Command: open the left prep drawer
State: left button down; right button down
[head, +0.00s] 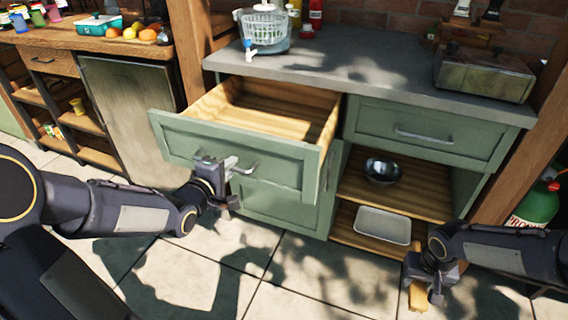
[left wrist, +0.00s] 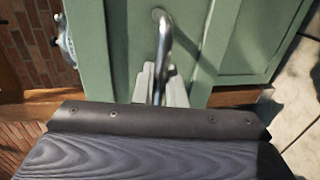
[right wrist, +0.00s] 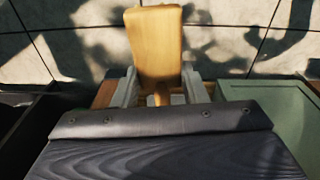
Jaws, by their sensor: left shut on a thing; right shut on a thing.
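The left prep drawer (head: 240,142) has a green front and a bare wooden inside, and it stands well out of the cabinet. It looks empty. My left gripper (head: 228,168) is at its front, shut on the metal drawer handle (head: 243,165). In the left wrist view the handle (left wrist: 164,45) runs down between the fingers (left wrist: 160,85). My right gripper (head: 428,280) is low at the right, away from the drawer, shut on a wooden object (head: 417,284). The right wrist view shows this pale wooden piece (right wrist: 155,45) between the fingers; its full shape is hidden.
The right drawer (head: 425,132) is shut. Below it, open shelves hold a metal bowl (head: 383,171) and a white tray (head: 383,226). The grey countertop (head: 350,70) carries a salad spinner (head: 264,28) and a metal box (head: 483,74). A wooden post (head: 195,45) stands left of the cabinet.

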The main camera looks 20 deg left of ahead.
pick_arm(q)
jog(key=c, duration=1.6)
grip_release()
